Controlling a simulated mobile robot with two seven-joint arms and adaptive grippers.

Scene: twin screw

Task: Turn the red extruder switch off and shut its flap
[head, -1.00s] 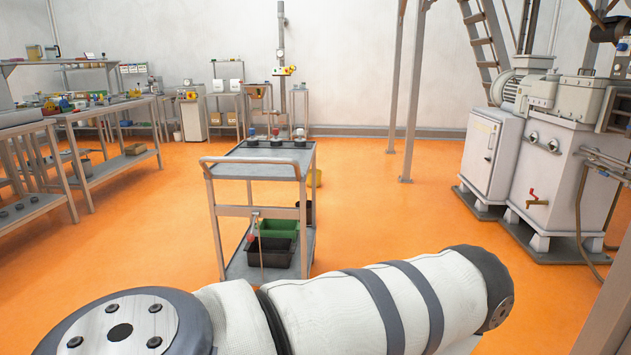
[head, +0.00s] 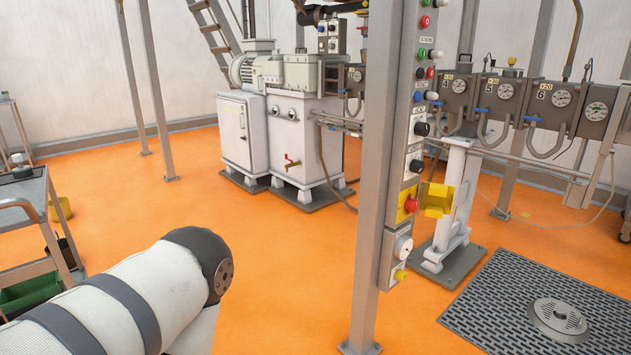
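In the head view a red switch knob (head: 411,205) sits on a yellow plate, low on a tall grey control panel (head: 411,158) fixed to a post. Its yellow flap (head: 437,199) stands open, sticking out to the right of the knob. I cannot tell the knob's setting. A white arm section of mine shows at the lower left, well apart from the panel. Neither gripper is in view.
The grey post (head: 372,200) stands just left of the panel. The extruder barrel with gauges (head: 505,92) runs behind at right. A floor grating (head: 500,300) lies at lower right. A trolley (head: 25,225) is at far left. Orange floor (head: 280,270) between is clear.

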